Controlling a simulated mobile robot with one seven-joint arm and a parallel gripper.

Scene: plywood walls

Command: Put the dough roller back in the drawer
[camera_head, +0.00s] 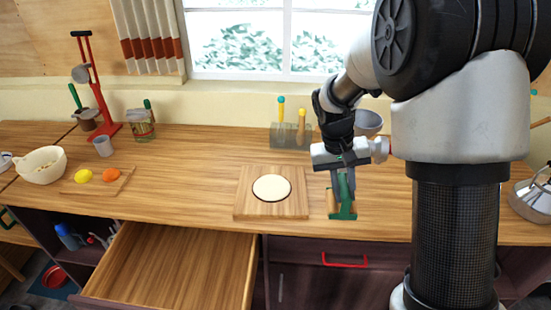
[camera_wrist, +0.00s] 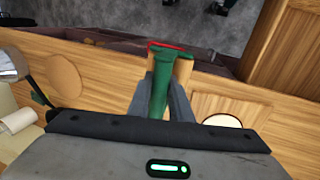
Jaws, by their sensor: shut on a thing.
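The dough roller (camera_head: 347,211) has a green handle and frame with a wooden cylinder. My gripper (camera_head: 343,180) points down and is shut on its green handle, right of the cutting board. In the wrist view the green handle (camera_wrist: 175,68) sits between my gripper's fingers (camera_wrist: 168,100), with the wooden roller (camera_wrist: 184,70) beside it. I cannot tell whether the roller touches the counter. The drawer (camera_head: 170,270) is pulled open below the counter at the lower left. Its visible floor is bare wood. Part of the drawer (camera_wrist: 295,50) shows at the wrist view's upper right.
A board (camera_head: 243,205) with a pale dough round (camera_head: 271,188) lies left of the roller. A tool holder (camera_head: 291,135) stands behind. A red-handled closed drawer (camera_head: 345,262) is below. A kettle (camera_head: 532,197) stands at right. The counter between the fruit board (camera_head: 98,181) and dough board is clear.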

